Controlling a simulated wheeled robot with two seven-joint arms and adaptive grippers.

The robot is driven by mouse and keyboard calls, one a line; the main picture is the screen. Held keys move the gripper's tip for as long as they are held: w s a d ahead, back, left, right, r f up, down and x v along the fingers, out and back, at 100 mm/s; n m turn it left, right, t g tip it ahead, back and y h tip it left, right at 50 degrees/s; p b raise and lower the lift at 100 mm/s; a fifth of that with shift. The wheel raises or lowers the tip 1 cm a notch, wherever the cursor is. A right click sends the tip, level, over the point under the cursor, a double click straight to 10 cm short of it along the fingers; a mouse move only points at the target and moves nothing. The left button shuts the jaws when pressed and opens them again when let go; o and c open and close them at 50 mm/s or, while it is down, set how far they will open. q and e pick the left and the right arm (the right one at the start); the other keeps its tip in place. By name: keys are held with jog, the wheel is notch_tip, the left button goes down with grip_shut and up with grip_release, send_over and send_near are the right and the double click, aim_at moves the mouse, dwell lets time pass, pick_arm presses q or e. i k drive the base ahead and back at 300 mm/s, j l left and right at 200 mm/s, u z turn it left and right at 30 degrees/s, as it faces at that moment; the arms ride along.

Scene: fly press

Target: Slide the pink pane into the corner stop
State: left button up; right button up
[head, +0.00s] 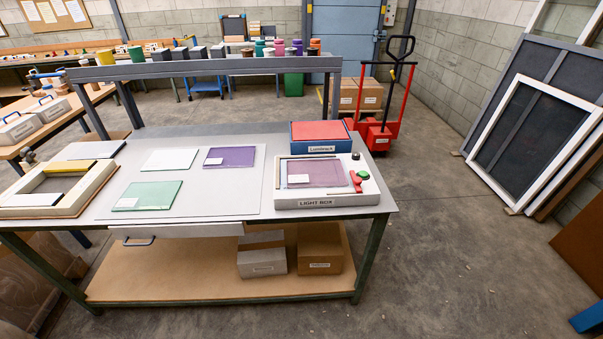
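A pinkish-mauve see-through pane (325,173) with a small white label lies flat on the light box (283,203) at the right end of the table. Raised edging runs along the left and far sides of the box's lit face, and the pane lies inside it. I cannot make out which part is the corner stop, or whether the pane touches the edging. A red part (356,181), a green button (363,175) and a black knob (356,156) sit at the box's right side. Neither of my grippers is in view.
A purple pane (238,156), a pale pane (170,160) and a green pane (160,193) lie on the grey mat (215,195). A blue box with a red top (320,131) stands behind the light box. A wooden frame (85,193) lies at left.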

aim_at(328, 172)
jog(key=i+l+u, duration=0.15)
jog(key=l+u, duration=0.3)
jog(key=l, duration=0.15)
jog(key=l+u, duration=0.95)
jog(key=l, duration=0.25)
